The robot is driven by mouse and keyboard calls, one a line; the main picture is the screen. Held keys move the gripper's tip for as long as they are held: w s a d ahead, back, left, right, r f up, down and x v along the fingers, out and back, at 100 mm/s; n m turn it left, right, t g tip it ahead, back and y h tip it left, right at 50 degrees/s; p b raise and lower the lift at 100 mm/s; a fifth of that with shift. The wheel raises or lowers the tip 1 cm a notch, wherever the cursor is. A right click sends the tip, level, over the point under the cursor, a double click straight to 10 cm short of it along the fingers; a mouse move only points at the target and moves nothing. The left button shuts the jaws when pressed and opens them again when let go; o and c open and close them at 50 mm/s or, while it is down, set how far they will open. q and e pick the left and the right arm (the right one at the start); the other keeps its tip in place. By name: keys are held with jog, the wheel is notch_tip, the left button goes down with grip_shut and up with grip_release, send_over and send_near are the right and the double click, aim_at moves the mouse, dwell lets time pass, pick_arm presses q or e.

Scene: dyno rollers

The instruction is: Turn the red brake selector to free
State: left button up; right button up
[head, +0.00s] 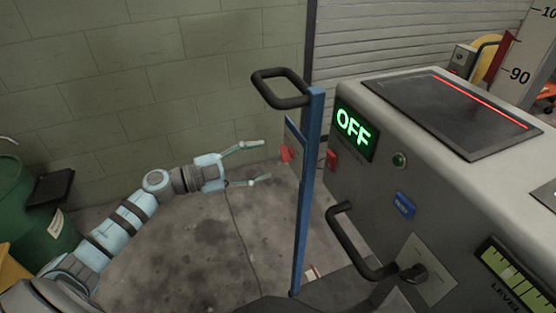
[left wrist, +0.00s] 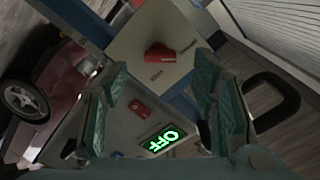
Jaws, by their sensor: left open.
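The red brake selector (head: 285,154) shows edge-on beside the blue post in the head view. In the left wrist view the selector (left wrist: 160,53) is a red knob on a pale plate (left wrist: 128,42). Small labels sit beside it, too small to read surely. My left gripper (head: 265,160) is open and empty, its fingertips just left of the knob and apart from it. In the left wrist view the two green-grey fingers stand either side below the knob, with a clear gap between them. My right gripper is not in view.
The blue post (head: 307,190) carries a black loop handle (head: 282,88). Behind it stands a grey machine (head: 450,150) with a lit OFF sign (head: 353,127), a red button (head: 331,160) and a black handle (head: 350,240). A green drum (head: 30,215) is at the left.

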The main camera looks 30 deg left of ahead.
aim_at(286, 153)
pick_arm(q)
jog(key=x, duration=0.5)
jog(key=shift+w+d, duration=0.3)
jog(key=c, duration=1.2)
